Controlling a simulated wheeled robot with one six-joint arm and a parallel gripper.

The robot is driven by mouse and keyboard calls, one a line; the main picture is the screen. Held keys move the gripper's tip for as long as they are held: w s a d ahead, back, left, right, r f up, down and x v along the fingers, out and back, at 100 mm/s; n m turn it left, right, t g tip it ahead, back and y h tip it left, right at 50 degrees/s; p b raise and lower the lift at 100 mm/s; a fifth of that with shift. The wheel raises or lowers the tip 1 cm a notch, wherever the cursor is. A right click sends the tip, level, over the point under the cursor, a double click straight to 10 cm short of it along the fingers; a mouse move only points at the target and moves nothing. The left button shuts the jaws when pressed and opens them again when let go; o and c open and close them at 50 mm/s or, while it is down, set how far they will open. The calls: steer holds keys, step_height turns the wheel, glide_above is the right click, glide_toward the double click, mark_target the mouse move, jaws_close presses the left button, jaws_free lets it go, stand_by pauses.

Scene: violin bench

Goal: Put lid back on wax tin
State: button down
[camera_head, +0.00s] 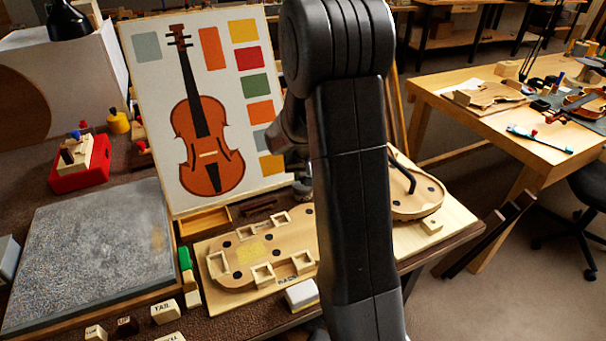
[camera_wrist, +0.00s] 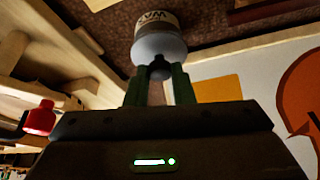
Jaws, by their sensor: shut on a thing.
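In the wrist view, my gripper (camera_wrist: 160,74) is shut on a pale grey round lid (camera_wrist: 159,45), held between two dark green fingers. The wax tin (camera_wrist: 157,20), with a light label and dark lettering, shows directly beyond the lid and lines up closely with it. I cannot tell whether the lid is seated or only just above the tin. In the head view my arm hides most of this spot.
A violin poster (camera_head: 165,120) stands upright close behind the work spot. A wooden violin mould board (camera_head: 215,268) lies in front, partly behind my arm. A grey slab (camera_head: 90,250) is at left. A red container (camera_head: 80,178) stands behind it.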

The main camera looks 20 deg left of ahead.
stand_by(0.9)
steer(key=c, duration=0.7)
jaws_free()
steer(key=shift+r+p, duration=2.2)
steer(key=shift+r, duration=1.35)
jaws_close()
